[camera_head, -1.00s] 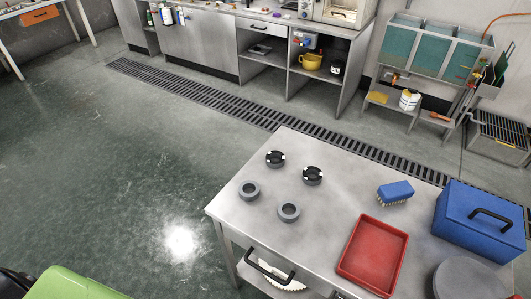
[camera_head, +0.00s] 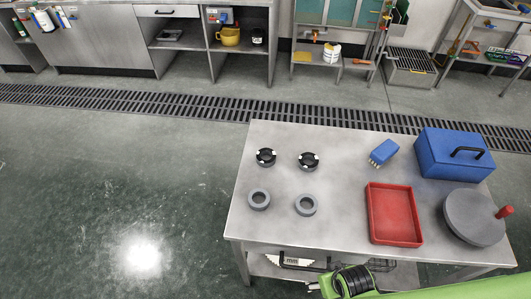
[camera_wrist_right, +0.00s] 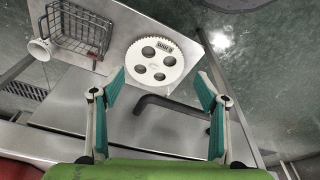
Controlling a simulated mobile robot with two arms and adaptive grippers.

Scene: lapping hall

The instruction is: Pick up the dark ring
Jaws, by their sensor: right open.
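Two black rings with white spots, a left one (camera_head: 265,157) and a right one (camera_head: 309,161), lie on the far left part of the steel table (camera_head: 340,150). Two plain grey rings, a left one (camera_head: 259,200) and a right one (camera_head: 306,205), lie nearer the front edge. I cannot tell which one is meant. No ring shows in the right wrist view. There my right gripper (camera_wrist_right: 160,77) is open and empty, with its fingers wide apart, facing the table's lower shelf. My left gripper is not in view.
A red tray (camera_head: 394,214), blue brush (camera_head: 384,152), blue case (camera_head: 455,154) and grey disc (camera_head: 472,218) occupy the table's right part. A white gear (camera_wrist_right: 155,60), wire basket (camera_wrist_right: 78,32) and dark bar handle (camera_wrist_right: 170,104) show in the wrist view.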

